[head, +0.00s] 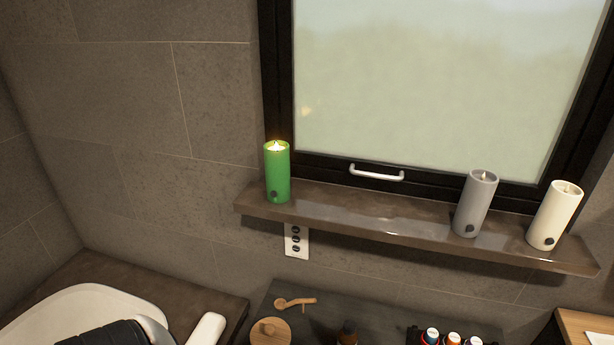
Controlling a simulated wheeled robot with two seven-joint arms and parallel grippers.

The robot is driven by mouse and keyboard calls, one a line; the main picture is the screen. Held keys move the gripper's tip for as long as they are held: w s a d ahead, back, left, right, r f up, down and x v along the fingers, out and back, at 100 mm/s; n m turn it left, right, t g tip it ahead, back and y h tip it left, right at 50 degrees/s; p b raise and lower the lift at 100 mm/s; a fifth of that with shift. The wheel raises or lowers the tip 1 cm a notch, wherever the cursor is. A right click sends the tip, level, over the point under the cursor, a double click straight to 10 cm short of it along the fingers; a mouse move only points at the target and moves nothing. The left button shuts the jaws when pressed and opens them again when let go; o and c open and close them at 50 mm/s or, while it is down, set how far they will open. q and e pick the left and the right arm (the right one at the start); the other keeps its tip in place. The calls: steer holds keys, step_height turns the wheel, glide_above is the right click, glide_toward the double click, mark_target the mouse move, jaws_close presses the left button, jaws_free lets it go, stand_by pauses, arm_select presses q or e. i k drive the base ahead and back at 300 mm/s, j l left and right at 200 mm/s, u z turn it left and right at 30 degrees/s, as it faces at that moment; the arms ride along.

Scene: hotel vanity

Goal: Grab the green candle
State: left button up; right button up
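The green candle (277,173) stands upright on the left end of the brown window shelf (350,212), with a glowing top and a small dark round spot low on its front. A grey candle (475,204) and a cream candle (553,216) stand on the right part of the same shelf. Nothing touches the green candle except the shelf under it. Neither of my grippers can be made out in the head view.
The window with a white handle (376,173) is behind the shelf. Below are a wall socket (296,241), a round wooden lid (270,332), several small bottles (453,338) and a white basin (75,312). A dark ribbed shape and a white rounded piece, both unclear, show at bottom left.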

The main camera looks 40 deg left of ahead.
mark_target(276, 152)
steer(key=i+l+u, duration=0.1)
steer(key=l+u, duration=0.25)
steer(key=i+l+u, duration=0.1)
steer(key=l+u, duration=0.15)
steer(key=u, duration=0.15)
steer(key=l+u, duration=0.35)
